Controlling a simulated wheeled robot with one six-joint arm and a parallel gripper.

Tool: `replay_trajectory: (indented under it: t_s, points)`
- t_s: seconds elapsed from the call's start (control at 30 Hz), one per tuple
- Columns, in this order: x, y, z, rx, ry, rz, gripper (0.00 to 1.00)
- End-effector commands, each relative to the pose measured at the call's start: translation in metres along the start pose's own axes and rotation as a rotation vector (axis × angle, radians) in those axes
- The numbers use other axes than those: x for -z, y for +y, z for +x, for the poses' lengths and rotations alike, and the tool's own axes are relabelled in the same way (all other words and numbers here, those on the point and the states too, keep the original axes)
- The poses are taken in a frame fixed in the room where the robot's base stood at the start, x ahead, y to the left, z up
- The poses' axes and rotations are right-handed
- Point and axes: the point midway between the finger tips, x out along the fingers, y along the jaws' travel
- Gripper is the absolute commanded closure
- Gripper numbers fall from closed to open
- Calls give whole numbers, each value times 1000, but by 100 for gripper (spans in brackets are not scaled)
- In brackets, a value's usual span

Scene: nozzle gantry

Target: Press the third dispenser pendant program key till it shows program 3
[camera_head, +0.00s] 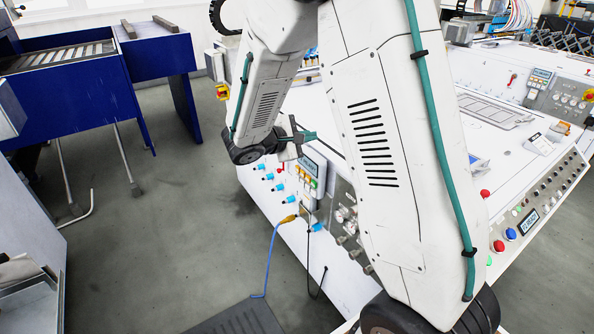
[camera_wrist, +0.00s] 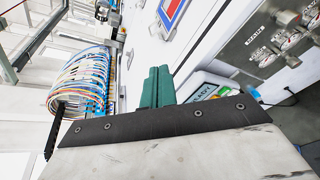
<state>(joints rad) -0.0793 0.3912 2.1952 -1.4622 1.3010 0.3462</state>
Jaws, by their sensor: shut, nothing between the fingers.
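A pendant (camera_head: 321,172) with a small screen and coloured keys is on the near-left face of the white machine. Part of it also shows in the wrist view (camera_wrist: 208,93), with a lit screen and a green key behind my gripper's mount. Its program number is not legible. My gripper (camera_head: 304,136) is just above and left of the pendant in the head view, partly hidden by my arm. In the wrist view my gripper (camera_wrist: 158,72) has its green fingers together and empty. I cannot tell whether it touches a key.
Blue-capped fittings (camera_head: 268,176) and a yellow connector with a blue cable (camera_head: 272,250) are beside the pendant. Metal valves (camera_head: 345,213) stand to its right. A control panel (camera_head: 530,218) with red, blue and green buttons is at far right.

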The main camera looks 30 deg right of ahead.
Motion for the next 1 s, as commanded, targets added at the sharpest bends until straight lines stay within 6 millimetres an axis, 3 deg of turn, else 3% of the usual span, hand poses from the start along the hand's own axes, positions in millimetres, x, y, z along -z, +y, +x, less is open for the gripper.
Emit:
replay_trajectory:
  t_s: [0.03, 0.17, 0.3, 0.5, 0.7, 1.0]
  points:
    - [26, -4, 6, -56, 16, -50, 100]
    - [89, -13, 14, -205, 79, -155, 100]
    - [156, -36, 18, -350, 170, -260, 100]
    - [226, -75, 15, -492, 292, -367, 100]
    - [254, -96, 12, -548, 352, -408, 100]
    - [256, -97, 12, -553, 358, -410, 100]
